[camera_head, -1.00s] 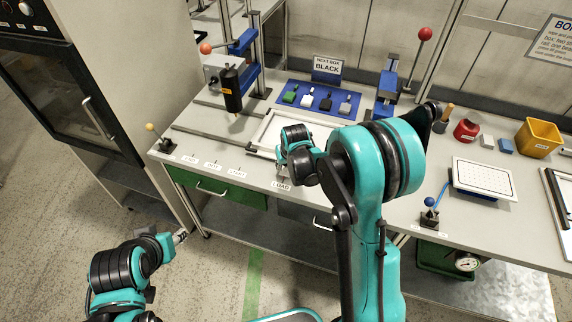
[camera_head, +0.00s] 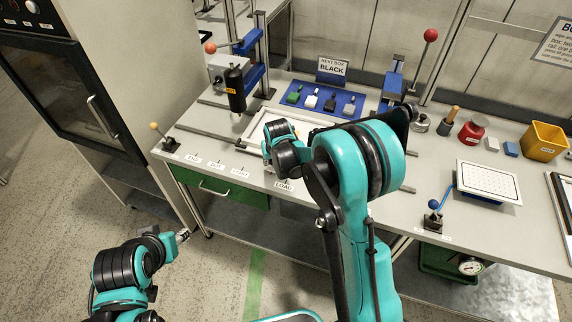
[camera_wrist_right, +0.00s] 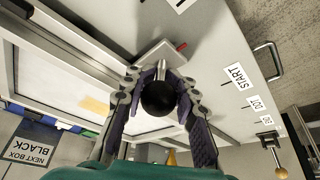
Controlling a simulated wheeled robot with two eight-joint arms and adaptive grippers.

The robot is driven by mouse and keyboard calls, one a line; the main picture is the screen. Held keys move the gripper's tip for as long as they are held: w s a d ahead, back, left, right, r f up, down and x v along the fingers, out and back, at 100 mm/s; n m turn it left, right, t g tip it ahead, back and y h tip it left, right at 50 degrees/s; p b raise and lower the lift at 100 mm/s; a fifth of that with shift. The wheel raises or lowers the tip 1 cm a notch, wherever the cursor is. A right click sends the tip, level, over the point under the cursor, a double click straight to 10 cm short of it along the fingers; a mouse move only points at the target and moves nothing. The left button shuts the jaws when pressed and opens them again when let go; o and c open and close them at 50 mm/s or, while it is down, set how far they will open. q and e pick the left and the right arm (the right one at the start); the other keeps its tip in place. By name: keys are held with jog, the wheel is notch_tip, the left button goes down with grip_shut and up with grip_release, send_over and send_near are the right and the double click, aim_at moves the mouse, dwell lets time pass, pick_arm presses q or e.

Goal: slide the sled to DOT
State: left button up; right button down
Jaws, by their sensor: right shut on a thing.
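My right gripper (camera_wrist_right: 160,80) is closed around the black ball knob (camera_wrist_right: 158,100) of the sled. In the right wrist view, the sled's pale plate (camera_wrist_right: 150,52) shows just beyond the fingertips, with a red pointer (camera_wrist_right: 181,46) at its side. The pointer lies short of the START label (camera_wrist_right: 233,77); the DOT label (camera_wrist_right: 254,103) is farther along the same edge. In the head view, the DOT label (camera_head: 213,164) is left of START, and LOAD (camera_head: 284,186) is at the right. My right arm hides the sled and knob there. My left gripper (camera_head: 184,235) hangs before the bench, its jaws unclear.
A white frame (camera_head: 250,134) lies on the bench behind the labels. A black cylinder tool (camera_head: 235,88) on a blue stand rises at its left. A blue tray (camera_head: 347,101) holds several small blocks.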

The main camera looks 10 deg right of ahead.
jog(key=w+a, duration=0.4)
jog(key=a, duration=0.2)
jog(key=w+a, duration=0.4)
jog(key=a, duration=0.1)
jog(key=w+a, duration=0.3)
jog(key=a, duration=0.3)
jog(key=shift+w+a, duration=0.3)
jog(key=shift+w, duration=0.1)
jog(key=c, duration=1.2)
grip_release()
jog(key=v, duration=1.2)
